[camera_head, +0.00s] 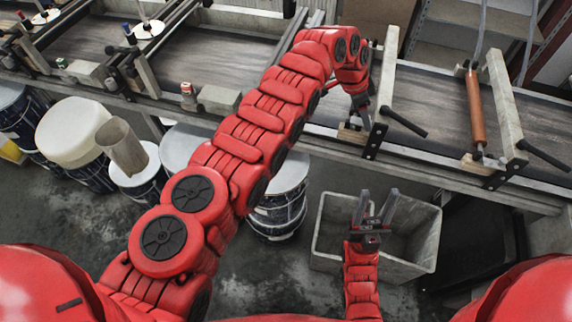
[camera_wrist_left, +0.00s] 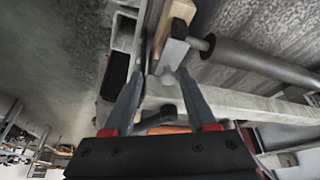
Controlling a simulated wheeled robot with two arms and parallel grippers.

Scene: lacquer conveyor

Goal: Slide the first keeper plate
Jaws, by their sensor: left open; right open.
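My left gripper (camera_head: 361,108) is at the conveyor's near edge, beside a pale upright bar (camera_head: 388,75) with a black slotted bracket (camera_head: 376,140). A small wooden block (camera_head: 350,132) sits just below it. In the left wrist view the open fingers (camera_wrist_left: 159,73) point at a pale metal piece (camera_wrist_left: 170,57) next to a wooden block (camera_wrist_left: 181,14). This piece may be the keeper plate; I cannot tell for sure. It lies just past the fingertips, and I cannot tell if they touch. My right gripper (camera_head: 378,194) is open and empty over a grey bin.
The grey bin (camera_head: 325,235) stands on the floor before the conveyor (camera_head: 435,95). A black handle (camera_head: 404,122) sticks out right of the left gripper. Another frame with an orange roller (camera_head: 477,108) stands further right. Several drums, one with a white lid (camera_head: 72,125), stand at left.

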